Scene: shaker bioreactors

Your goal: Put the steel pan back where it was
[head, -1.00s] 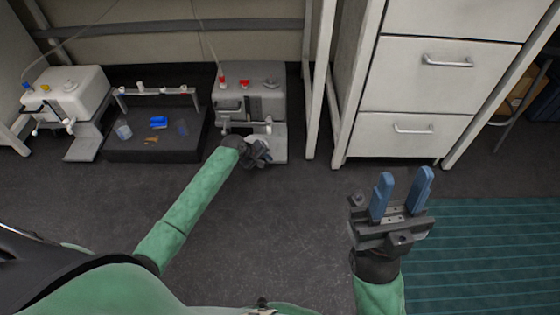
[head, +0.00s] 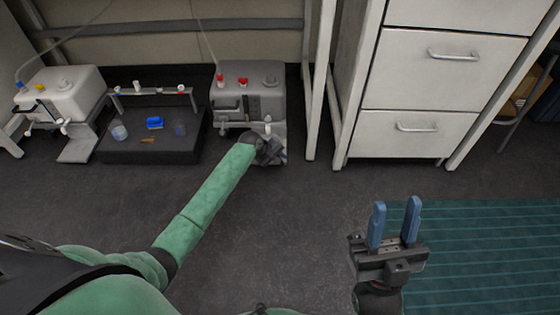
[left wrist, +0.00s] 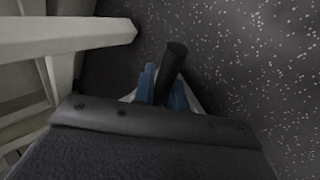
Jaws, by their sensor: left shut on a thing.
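My left gripper (head: 270,152) is low in front of the right-hand bioreactor (head: 248,95) in the head view. In the left wrist view its blue fingers (left wrist: 164,90) are shut around a dark round handle (left wrist: 173,62), which appears to be the steel pan's. Only pale slivers show beside the fingers; the pan's body is mostly hidden by the gripper, and I cannot tell whether it touches anything. My right gripper (head: 395,225) is open and empty above the floor, its two blue fingers apart and pointing up.
A black low platform (head: 150,150) with a blue object (head: 155,123) and small cups stands left of the bioreactor. Another bioreactor (head: 62,95) is at far left. A white drawer cabinet (head: 420,85) stands right. A teal mat (head: 480,255) lies at right. The middle floor is clear.

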